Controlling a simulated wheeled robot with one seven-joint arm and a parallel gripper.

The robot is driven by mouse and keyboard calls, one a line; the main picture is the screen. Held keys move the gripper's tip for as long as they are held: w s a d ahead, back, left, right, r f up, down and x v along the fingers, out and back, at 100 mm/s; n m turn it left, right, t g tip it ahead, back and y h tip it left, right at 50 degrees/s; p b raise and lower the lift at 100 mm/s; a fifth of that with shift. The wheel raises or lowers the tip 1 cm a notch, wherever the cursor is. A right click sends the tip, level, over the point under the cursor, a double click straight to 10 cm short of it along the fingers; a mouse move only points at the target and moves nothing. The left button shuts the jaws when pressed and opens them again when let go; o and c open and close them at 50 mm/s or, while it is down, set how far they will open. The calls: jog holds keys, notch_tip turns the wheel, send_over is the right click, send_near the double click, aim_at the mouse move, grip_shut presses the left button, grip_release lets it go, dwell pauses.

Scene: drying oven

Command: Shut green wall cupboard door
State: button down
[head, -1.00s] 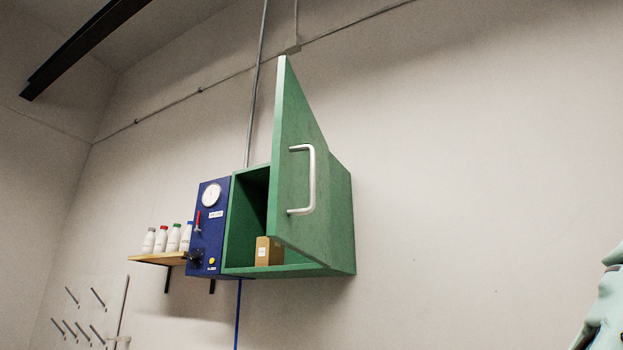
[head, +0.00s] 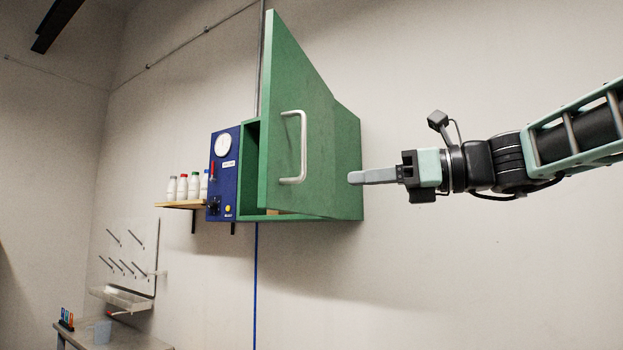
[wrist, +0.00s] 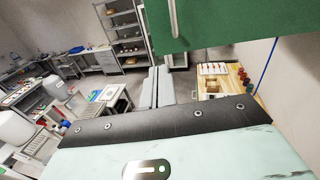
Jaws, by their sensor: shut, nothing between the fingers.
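The green wall cupboard (head: 345,165) hangs on the wall. Its green door (head: 290,110), hinged on the right, stands open and swung outward. A silver bar handle (head: 303,148) is on the door's outer face. In the wrist view the shut fingers (wrist: 157,88) point away below the green door (wrist: 215,22), with part of the handle (wrist: 173,18) at the top.
A blue control box (head: 224,175) with a gauge adjoins the cupboard's left side. A shelf (head: 180,205) with several white bottles is further left. A pegboard (head: 125,255) hangs lower left above a bench (head: 130,338). The wall right of the cupboard is bare.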

jog(key=r, duration=0.1)
jog(key=p, duration=0.6)
send_near(274, 178)
jog(key=shift+m, duration=0.3)
jog(key=x, duration=0.5)
jog(key=shift+a, duration=0.2)
jog(key=shift+w+a, duration=0.35)
jog(key=shift+a, duration=0.3)
jog(key=shift+f, duration=0.1)
